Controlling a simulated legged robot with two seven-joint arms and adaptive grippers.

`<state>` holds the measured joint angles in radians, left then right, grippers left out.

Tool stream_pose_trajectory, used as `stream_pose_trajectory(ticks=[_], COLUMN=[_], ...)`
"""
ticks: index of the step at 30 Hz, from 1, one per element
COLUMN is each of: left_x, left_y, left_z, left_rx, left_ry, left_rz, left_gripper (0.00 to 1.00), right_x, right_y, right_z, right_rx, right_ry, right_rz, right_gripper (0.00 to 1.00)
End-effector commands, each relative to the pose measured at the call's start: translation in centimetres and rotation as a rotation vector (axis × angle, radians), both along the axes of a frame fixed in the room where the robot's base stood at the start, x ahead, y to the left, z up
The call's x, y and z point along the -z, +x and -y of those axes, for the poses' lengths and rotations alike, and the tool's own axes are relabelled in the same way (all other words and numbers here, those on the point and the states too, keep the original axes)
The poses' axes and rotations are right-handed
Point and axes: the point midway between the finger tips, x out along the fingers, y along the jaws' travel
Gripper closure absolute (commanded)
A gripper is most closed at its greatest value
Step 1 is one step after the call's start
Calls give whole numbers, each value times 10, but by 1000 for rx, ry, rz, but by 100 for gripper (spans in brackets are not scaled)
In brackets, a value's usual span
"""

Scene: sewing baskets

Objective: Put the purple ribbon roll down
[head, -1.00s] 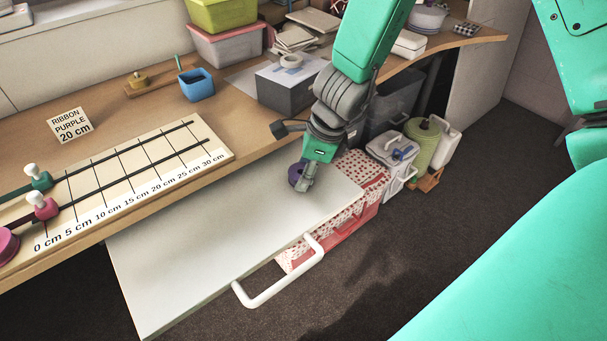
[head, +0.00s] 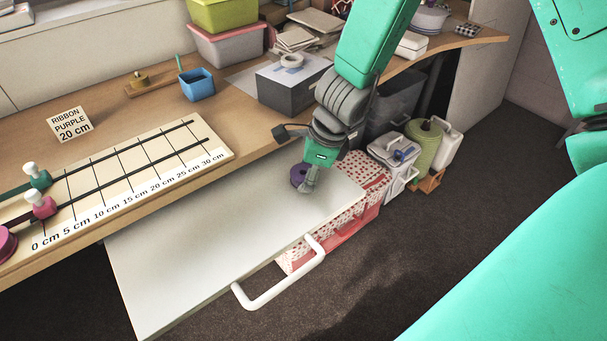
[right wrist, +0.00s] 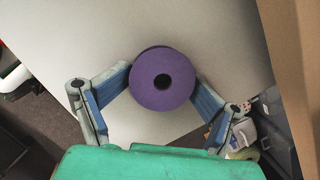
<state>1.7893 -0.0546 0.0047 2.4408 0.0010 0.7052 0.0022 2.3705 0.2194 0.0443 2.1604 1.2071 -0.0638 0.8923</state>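The purple ribbon roll (head: 298,175) is at the white pull-out board (head: 190,240), near its back right part. The right wrist view shows the roll (right wrist: 163,80) face on, with a dark centre hole, against the pale board. My right gripper (head: 306,182) is at the roll from above. Its two blue-padded fingers are on either side of the roll (right wrist: 162,82), their tips close to its edges; whether they press on it I cannot tell. The roll's underside is hidden. My left gripper is not in view.
A measuring board (head: 130,170) with two clamps and a "RIBBON PURPLE 20 cm" card (head: 70,125) are on the wooden desk. A grey box (head: 285,90) stands behind my right gripper. A white handle (head: 280,285) sticks out in front. The board's front left area is clear.

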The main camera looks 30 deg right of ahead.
Motion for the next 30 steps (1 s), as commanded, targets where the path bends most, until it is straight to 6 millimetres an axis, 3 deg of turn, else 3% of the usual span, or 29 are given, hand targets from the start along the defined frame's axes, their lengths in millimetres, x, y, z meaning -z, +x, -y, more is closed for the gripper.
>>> stream_pose_trajectory(ticks=[8, 21, 30], left_x=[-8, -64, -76], left_y=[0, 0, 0], left_z=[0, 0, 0], left_rx=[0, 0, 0], left_ry=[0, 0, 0], left_rz=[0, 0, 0], left_gripper=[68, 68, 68], right_x=[-12, -103, -128], right_y=[0, -18, -24], right_z=[1, 19, 25], right_rx=[0, 0, 0], right_ry=[-8, -5, -2], right_rz=[2, 4, 2], right_gripper=[36, 36, 36])
